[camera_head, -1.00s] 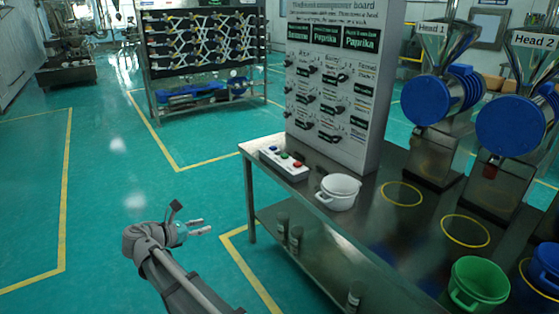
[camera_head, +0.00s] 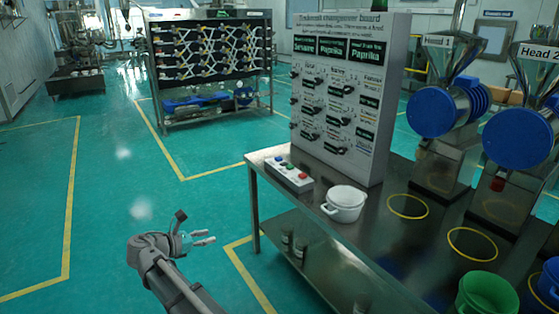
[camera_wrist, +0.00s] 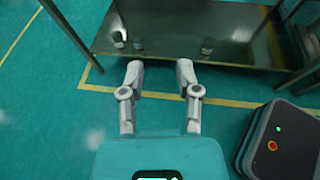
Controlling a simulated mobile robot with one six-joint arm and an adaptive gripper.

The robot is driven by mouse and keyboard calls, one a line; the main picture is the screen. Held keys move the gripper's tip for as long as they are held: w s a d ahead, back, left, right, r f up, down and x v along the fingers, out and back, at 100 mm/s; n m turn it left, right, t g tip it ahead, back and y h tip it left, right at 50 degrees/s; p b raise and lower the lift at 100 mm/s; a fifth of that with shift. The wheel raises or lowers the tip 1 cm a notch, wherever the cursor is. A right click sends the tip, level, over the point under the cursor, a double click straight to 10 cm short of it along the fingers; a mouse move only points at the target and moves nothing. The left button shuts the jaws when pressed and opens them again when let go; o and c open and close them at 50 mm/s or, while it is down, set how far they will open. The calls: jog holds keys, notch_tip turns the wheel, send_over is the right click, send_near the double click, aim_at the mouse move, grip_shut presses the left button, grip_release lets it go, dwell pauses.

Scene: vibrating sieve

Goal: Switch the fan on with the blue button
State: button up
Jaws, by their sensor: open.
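A small white button box (camera_head: 289,175) sits on the left end of the steel table, in front of the tall panel board. Its top carries a few coloured buttons, among them a blue button (camera_head: 280,159), a green one and a red one (camera_head: 303,175). My gripper (camera_head: 206,237) is left of the table, over the floor, apart from the box. In the wrist view my gripper (camera_wrist: 159,75) has its two fingers spread with nothing between them, pointing at the table's lower shelf. The button box is not in the wrist view. No fan can be made out for certain.
A white pot (camera_head: 343,204) stands on the table right of the button box, with the panel board (camera_head: 341,90) behind. A green bucket (camera_head: 487,294) and blue-drummed machines (camera_head: 433,111) are further right. Jars (camera_wrist: 207,46) stand on the lower shelf (camera_wrist: 170,38). Floor left of the table is clear.

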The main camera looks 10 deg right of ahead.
grip_shut()
dwell(1.4)
